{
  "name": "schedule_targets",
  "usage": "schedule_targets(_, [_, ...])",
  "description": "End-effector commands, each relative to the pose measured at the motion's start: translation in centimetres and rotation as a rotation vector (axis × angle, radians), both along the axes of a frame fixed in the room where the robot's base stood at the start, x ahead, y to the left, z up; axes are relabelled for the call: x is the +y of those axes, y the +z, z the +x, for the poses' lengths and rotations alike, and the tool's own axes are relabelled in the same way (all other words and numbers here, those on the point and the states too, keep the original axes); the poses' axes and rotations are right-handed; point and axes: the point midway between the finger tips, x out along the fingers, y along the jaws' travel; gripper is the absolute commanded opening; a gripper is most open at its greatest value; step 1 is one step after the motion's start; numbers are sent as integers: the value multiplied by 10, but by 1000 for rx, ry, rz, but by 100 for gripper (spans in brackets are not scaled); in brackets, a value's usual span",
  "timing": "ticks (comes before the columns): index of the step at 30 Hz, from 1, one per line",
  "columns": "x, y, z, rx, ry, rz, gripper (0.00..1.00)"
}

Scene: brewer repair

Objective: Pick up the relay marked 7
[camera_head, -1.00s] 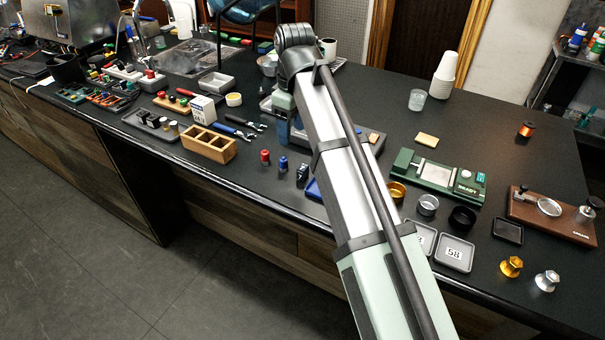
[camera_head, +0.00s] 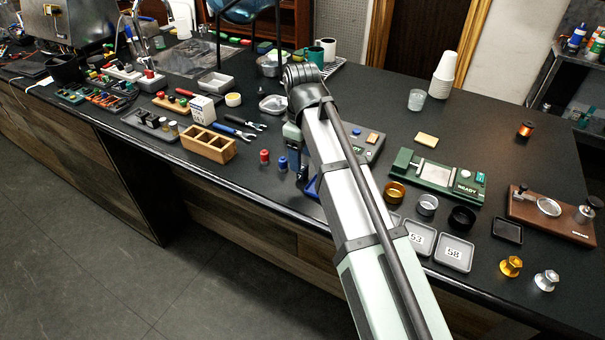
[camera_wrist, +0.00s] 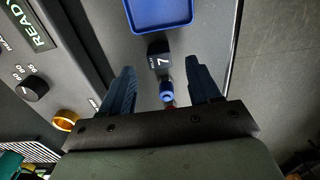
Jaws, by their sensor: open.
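The relay marked 7 (camera_wrist: 159,60) is a small dark block with a white 7 on its face. In the wrist view it stands just in front of the gap between my fingertips. My gripper (camera_wrist: 160,68) is open, with a blue finger on each side and nothing held. I cannot tell how high the fingertips are above the bench. In the head view my arm hides most of the gripper and crowds the relay.
A grey device marked READY (camera_wrist: 60,60) stands to the left in the wrist view. The bench edge (camera_wrist: 233,50) runs close on the right.

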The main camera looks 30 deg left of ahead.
Motion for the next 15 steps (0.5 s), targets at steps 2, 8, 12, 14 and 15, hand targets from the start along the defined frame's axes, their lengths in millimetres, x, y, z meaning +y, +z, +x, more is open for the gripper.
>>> schedule_targets(2, [-1, -5, 0, 1, 0, 0, 62])
schedule_targets(8, [-4, -29, 0, 1, 0, -1, 62])
schedule_targets(12, [-4, -45, 0, 1, 0, -1, 62])
schedule_targets(14, [-3, -48, 0, 1, 0, 0, 62])
schedule_targets(15, [-3, -49, 0, 0, 0, 0, 62])
